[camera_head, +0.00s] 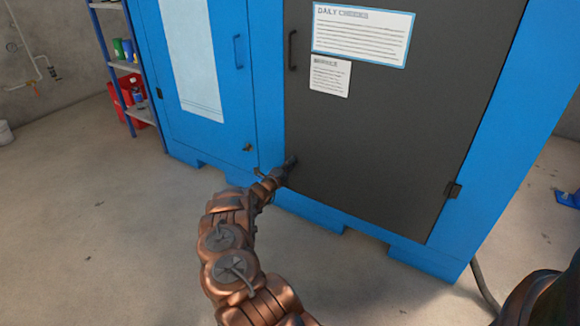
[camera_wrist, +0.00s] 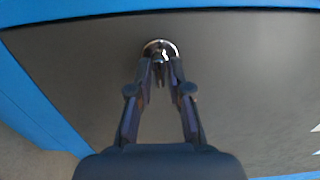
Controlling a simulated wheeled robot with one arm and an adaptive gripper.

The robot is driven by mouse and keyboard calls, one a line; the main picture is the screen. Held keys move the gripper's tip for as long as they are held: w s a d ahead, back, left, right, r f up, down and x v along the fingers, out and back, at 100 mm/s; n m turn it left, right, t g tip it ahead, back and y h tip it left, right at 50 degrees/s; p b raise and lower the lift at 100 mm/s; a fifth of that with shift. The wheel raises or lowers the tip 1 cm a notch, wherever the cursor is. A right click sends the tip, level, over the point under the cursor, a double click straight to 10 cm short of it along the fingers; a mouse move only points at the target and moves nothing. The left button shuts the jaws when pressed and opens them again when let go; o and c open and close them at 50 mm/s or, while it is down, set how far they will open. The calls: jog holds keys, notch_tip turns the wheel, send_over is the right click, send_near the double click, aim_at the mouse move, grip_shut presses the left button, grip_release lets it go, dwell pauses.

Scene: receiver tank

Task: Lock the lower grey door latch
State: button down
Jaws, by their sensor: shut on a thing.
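The grey door (camera_head: 390,130) of the blue cabinet stands closed in the head view, and its surface fills most of the wrist view (camera_wrist: 70,70). The lower latch (camera_wrist: 160,48) is a small round metal fitting on the door, near the top middle of the wrist view. My gripper (camera_wrist: 161,66) is at the latch, with its fingertips shut on the latch's small key or knob. In the head view my gripper (camera_head: 285,170) reaches the lower left edge of the door and hides the latch there. The fingers partly hide the turned angle of the latch.
A blue door (camera_head: 205,70) with its own small latch (camera_head: 248,148) is to the left. A dark handle (camera_head: 292,50) sits higher on the grey door. A shelf (camera_head: 125,65) with a red bin stands at the far left. The floor (camera_head: 90,230) in front is clear.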

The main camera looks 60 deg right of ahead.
jog(key=c, duration=1.3)
grip_release()
jog(key=shift+o, duration=0.2)
jog(key=shift+a, duration=0.1)
jog(key=a, duration=1.1)
jog(key=shift+s+a, duration=0.25)
jog(key=shift+a, duration=0.15)
